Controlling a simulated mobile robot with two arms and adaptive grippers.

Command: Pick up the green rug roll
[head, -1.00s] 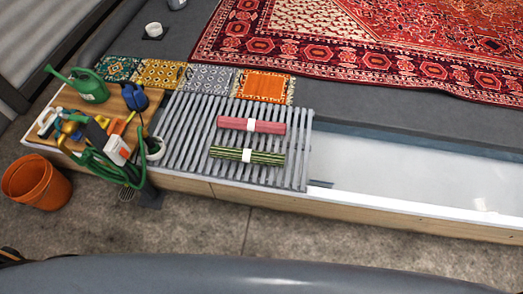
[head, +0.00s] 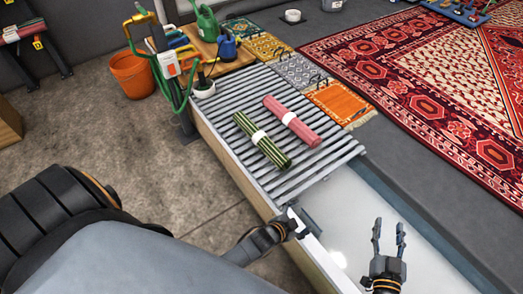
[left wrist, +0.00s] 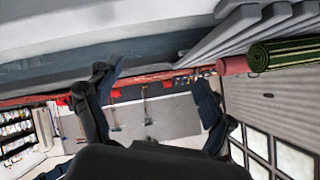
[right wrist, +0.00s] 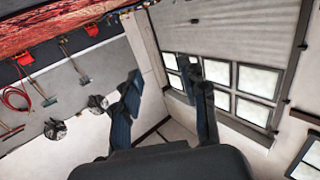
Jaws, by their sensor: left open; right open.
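The green rug roll (head: 271,150), dark and light green striped with a white band around its middle, lies on the grey slatted rack (head: 335,154) in the head view. It also shows at the upper right of the left wrist view (left wrist: 286,53). A pink rug roll (head: 305,132) with a white band lies beside it, to the right. My left gripper (head: 300,222) is open and empty at the near end of the rack, short of the green roll. My right gripper (head: 388,240) is open and empty over the pale basin, away from both rolls.
A wooden board (head: 238,61) with a green watering can (head: 208,22) and tools stands beyond the rack. An orange bucket (head: 133,76) is on the floor at left. Small mats, including an orange one (head: 338,101), and a large red rug (head: 420,75) lie right. The pale basin (head: 350,215) is empty.

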